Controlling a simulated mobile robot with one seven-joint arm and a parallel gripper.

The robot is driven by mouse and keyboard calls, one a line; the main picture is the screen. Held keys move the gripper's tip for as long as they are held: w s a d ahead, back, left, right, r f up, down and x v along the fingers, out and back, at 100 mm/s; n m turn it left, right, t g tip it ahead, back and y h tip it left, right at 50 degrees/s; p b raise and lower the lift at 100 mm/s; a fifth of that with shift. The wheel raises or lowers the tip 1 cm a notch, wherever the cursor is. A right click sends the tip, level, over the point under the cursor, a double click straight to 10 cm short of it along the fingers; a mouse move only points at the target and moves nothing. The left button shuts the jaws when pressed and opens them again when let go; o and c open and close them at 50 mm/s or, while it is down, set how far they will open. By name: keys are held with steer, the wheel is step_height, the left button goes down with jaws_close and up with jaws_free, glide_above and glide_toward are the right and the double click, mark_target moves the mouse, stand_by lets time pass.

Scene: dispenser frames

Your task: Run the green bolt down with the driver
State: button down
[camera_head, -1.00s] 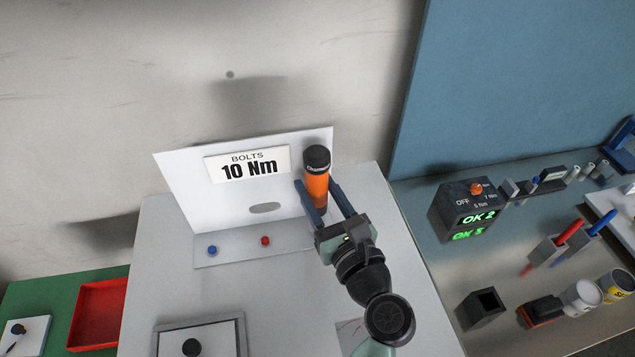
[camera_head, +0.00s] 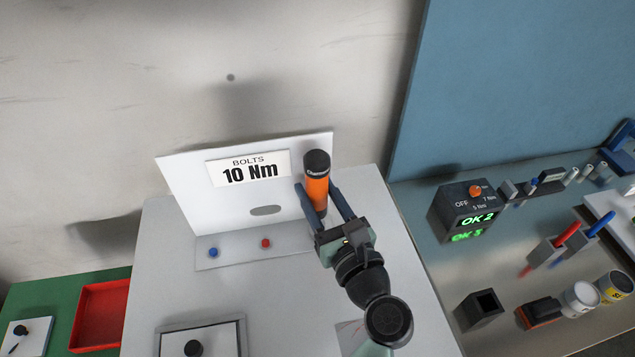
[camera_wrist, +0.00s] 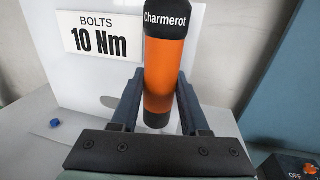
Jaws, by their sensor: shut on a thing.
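The driver (camera_head: 316,193) has an orange body and a black cap. It stands upright between the fingers of my gripper (camera_head: 327,203), which is shut on it, at the right end of the bolt plate (camera_head: 230,258). In the wrist view the driver (camera_wrist: 164,80) rises between both fingers (camera_wrist: 157,105), its "Charmerot" label facing me. A blue bolt (camera_head: 213,252) and a red bolt (camera_head: 266,243) show on the plate to the left. No green bolt is visible; the driver and gripper hide the plate's right end, and the driver's tip is hidden.
A white panel (camera_head: 190,185) marked "BOLTS 10 Nm" stands close behind the driver. On the right bench, a black control box (camera_head: 462,213) with an orange knob reads "OK 2" in green. A red tray (camera_head: 100,318) lies at lower left.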

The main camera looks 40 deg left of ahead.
mark_target(322, 187)
steer(key=shift+f+b, duration=0.6)
steer(key=shift+f, duration=0.3)
stand_by(1.1)
steer(key=shift+f+p, duration=0.15)
steer(key=shift+p, duration=0.25)
stand_by(1.3)
steer(key=shift+r+p, duration=2.7)
steer(key=shift+r, duration=0.05)
steer(key=shift+f, duration=0.1)
